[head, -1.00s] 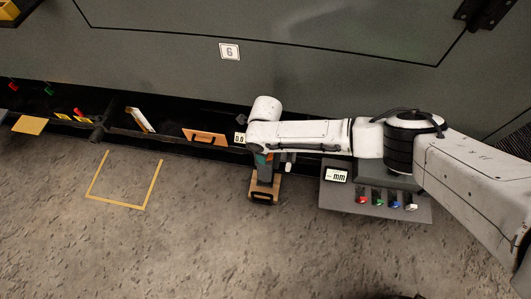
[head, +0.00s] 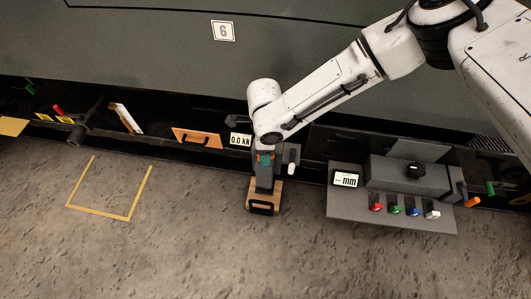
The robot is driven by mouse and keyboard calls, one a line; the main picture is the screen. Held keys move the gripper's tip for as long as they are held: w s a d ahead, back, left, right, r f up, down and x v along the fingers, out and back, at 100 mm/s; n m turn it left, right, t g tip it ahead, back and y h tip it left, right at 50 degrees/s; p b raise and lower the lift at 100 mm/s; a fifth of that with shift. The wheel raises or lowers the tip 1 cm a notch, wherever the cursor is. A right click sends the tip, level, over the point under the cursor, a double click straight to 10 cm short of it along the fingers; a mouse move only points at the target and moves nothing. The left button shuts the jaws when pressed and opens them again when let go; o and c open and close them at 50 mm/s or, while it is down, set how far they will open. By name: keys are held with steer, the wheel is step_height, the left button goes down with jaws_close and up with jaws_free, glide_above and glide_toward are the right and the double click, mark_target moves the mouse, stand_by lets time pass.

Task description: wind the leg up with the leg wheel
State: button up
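A dark grey post (head: 264,178), which looks like the leg, stands upright over a wooden block (head: 263,197) with a black handle on the floor. The post seems to meet the block. A white-gripped handle (head: 291,158) sits just right of the post's top and may belong to the leg wheel; the wheel itself I cannot make out. My gripper (head: 266,155) points down at the top of the post, by a teal patch. Its fingers are dark and small against the post, so I cannot tell whether they are open, shut or holding anything. A display (head: 240,140) beside it reads 0.0 kN.
An orange panel (head: 197,138) lies left of the post. A yellow floor outline (head: 100,212) is empty. The grey enclosure wall (head: 160,60) rises behind.

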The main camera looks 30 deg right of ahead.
steer(key=shift+a, duration=0.1)
stand_by(0.5)
steer(key=o, duration=1.1)
steer(key=shift+c, duration=0.2)
step_height(320, 180, up, 11)
steer(key=p, duration=0.5)
steer(key=shift+f, duration=0.1)
